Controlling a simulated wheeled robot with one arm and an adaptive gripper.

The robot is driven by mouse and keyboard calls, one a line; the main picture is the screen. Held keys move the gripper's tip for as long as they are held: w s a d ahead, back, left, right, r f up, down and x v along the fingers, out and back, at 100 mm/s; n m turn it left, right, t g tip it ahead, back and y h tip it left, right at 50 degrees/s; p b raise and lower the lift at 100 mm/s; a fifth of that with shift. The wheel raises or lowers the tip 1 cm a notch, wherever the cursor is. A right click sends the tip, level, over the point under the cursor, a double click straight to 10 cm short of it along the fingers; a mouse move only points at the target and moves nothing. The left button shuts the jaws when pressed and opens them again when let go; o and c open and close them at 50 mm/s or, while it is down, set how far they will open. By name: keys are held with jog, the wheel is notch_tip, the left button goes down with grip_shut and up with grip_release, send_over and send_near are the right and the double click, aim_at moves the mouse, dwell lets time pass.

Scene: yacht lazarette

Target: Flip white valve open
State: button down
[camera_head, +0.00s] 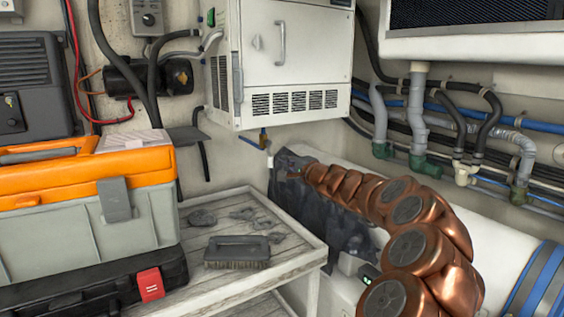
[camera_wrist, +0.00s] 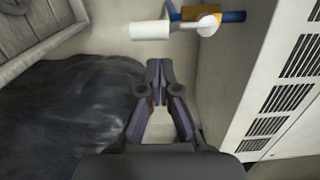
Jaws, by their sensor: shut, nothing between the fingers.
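The valve shows at the top of the wrist view, with a brass-yellow body (camera_wrist: 189,13), a blue end (camera_wrist: 233,16), a white cylindrical end (camera_wrist: 150,31) and a white rounded piece (camera_wrist: 208,25). In the head view the valve (camera_head: 263,138) is small, just below the white cabinet. My gripper (camera_wrist: 160,66) is shut and empty. Its fingertips are below the white cylindrical end in the wrist view, with a visible gap between them. In the head view my gripper is hard to make out against dark cloth at the end of my copper arm.
The white cabinet (camera_head: 290,60) hangs above the valve and fills the right of the wrist view. Dark crumpled cloth (camera_wrist: 55,115) lies to the left there. A bench (camera_head: 200,283) holds a brush (camera_head: 237,252) and an orange-grey toolbox (camera_head: 80,215). Pipes (camera_head: 418,110) run along the right wall.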

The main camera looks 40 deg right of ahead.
jog(key=shift+w+a+r, duration=0.1)
jog(key=shift+w+a, duration=0.1)
jog(key=shift+a, duration=0.5)
